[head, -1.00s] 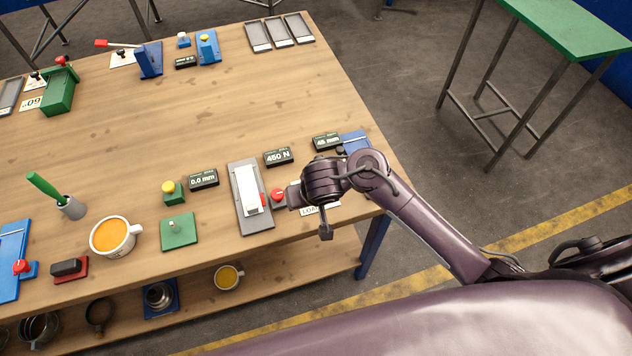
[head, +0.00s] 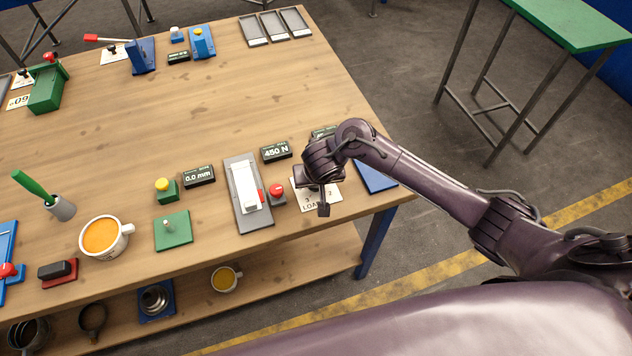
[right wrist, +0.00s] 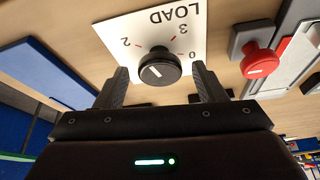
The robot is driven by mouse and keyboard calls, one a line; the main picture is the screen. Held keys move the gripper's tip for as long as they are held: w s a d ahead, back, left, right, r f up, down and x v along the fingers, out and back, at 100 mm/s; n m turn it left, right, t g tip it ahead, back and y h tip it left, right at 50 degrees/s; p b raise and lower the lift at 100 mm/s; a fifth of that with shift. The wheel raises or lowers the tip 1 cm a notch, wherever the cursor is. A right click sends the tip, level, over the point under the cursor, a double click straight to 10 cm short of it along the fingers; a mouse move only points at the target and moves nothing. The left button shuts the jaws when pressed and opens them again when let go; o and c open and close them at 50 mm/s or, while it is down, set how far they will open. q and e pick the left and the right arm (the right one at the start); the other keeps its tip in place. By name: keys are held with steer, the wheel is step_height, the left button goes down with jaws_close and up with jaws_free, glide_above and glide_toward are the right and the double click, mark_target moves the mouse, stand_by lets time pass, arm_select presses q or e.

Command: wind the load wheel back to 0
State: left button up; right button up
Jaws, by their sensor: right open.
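The load wheel (right wrist: 158,66) is a black round knob with a white line on its face. It sits on a white plate (right wrist: 142,27) marked LOAD, with 0, 2 and 3 legible around it in the right wrist view. In the head view the plate (head: 331,197) is partly covered by my right arm and the wheel is hidden. My right gripper (right wrist: 160,70) is open, its fingers on either side of the wheel; I cannot tell whether they touch it. My left gripper is not in view. A display (head: 276,151) reads 450 N.
A red button (head: 277,190) and a grey panel with a white block (head: 245,187) stand just left of the plate. A 0.0 mm display (head: 199,176) is farther left. A blue pad (head: 376,178) lies right, near the table edge. The middle tabletop is clear.

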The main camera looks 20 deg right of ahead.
steer(key=shift+c, duration=0.2)
steer(key=c, duration=0.9)
steer(key=shift+n, duration=0.3)
